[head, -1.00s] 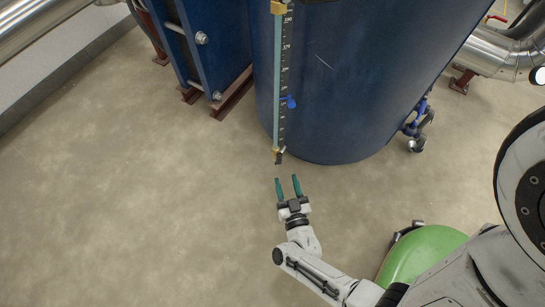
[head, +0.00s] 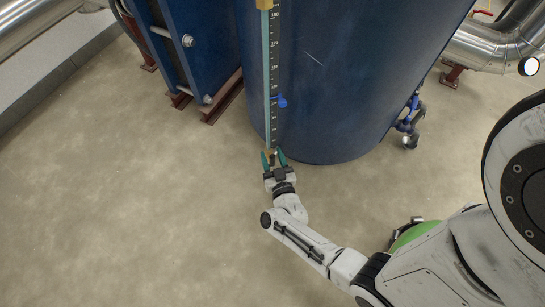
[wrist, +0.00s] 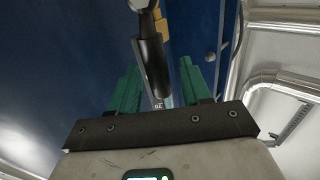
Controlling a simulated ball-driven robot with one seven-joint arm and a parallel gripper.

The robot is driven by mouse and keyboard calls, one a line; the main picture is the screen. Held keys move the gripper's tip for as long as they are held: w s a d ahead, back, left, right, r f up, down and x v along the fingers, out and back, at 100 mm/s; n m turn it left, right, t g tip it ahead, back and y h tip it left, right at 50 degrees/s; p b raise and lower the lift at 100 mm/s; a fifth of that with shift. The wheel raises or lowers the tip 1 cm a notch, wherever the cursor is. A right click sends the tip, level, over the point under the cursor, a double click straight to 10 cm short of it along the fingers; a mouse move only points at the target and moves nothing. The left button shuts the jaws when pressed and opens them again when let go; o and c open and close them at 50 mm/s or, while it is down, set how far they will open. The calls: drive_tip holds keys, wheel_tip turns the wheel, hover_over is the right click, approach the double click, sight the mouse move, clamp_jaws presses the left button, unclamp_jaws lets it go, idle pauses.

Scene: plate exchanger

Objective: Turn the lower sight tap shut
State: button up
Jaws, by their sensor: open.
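The lower sight tap (head: 269,152) is a small brass fitting at the bottom of the sight gauge on the blue tank, mostly hidden by my fingers in the head view. In the wrist view its black lever (wrist: 152,62) hangs from a metal end, with brass (wrist: 162,25) behind it. My gripper (head: 273,156) is at the tap, with its green fingers spread. In the wrist view the fingers of my gripper (wrist: 159,66) stand on either side of the lever, with a gap visible on both sides.
The sight gauge (head: 267,85) with its scale and a blue pointer (head: 281,101) runs up the blue tank (head: 345,90). A blue plate frame (head: 205,50) stands on brown feet at the left. Silver pipes (head: 490,45) are at the right. The floor (head: 120,210) in front is clear.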

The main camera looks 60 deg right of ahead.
drive_tip(key=shift+c, duration=0.4)
clamp_jaws()
